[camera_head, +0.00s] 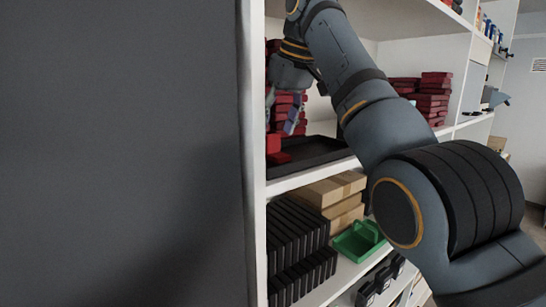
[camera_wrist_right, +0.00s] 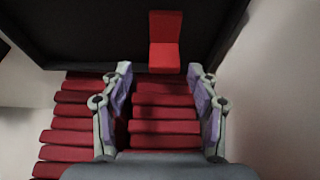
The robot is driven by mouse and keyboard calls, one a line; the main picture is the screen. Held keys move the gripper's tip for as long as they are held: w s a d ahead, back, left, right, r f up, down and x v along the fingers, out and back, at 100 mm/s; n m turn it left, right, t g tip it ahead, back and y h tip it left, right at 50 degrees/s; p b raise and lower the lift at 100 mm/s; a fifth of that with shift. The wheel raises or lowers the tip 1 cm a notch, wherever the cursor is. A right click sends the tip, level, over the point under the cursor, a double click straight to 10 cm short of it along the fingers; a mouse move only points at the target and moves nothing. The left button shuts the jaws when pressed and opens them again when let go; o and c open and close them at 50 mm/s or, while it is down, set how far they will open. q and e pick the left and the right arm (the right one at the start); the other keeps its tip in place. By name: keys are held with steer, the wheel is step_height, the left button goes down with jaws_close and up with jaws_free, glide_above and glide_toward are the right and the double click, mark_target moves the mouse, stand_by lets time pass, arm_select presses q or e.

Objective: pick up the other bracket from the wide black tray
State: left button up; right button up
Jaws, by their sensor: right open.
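The wide black tray (camera_head: 318,152) lies on the middle shelf, and its dark floor also fills the top of the right wrist view (camera_wrist_right: 85,35). A red L-shaped bracket (camera_wrist_right: 165,42) rests in the tray, near its edge; in the head view it shows at the tray's left end (camera_head: 277,157). My right gripper (camera_wrist_right: 160,78) is open, with nothing held between its fingers. The bracket appears ahead of the fingertips, roughly in line with the gap and apart from them. In the head view the right gripper (camera_head: 296,116) hangs above the tray. My left gripper is not in view.
Stacked red pieces (camera_wrist_right: 165,113) lie below and beside the fingers in the wrist view. Another red stack (camera_head: 433,97) stands right of the tray. Cartons (camera_head: 340,188), black upright items (camera_head: 296,235) and a green tray (camera_head: 357,243) fill the shelf below. A grey panel blocks the left.

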mark_target(275, 138)
steer(key=f, duration=0.1)
steer(key=f+b, duration=0.1)
steer(key=f, duration=0.1)
steer(key=shift+s, duration=0.4)
steer(key=shift+w+a+f, duration=0.3)
steer(key=shift+w+a, duration=0.05)
steer(key=shift+w, duration=0.05)
steer(key=shift+w+a, duration=0.15)
steer(key=shift+w, duration=0.05)
steer(key=shift+c, duration=1)
steer(key=shift+s+d+r, duration=0.1)
steer(key=shift+s+d, duration=0.1)
steer(key=shift+s, duration=0.05)
steer(key=c, duration=0.7)
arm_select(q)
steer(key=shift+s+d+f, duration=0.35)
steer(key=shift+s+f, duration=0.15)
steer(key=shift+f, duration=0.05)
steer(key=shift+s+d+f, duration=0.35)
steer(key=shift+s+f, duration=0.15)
arm_select(e)
steer(key=shift+w, duration=0.1)
steer(key=shift+c, duration=0.5)
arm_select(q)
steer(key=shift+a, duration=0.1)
arm_select(e)
steer(key=shift+a, duration=0.1)
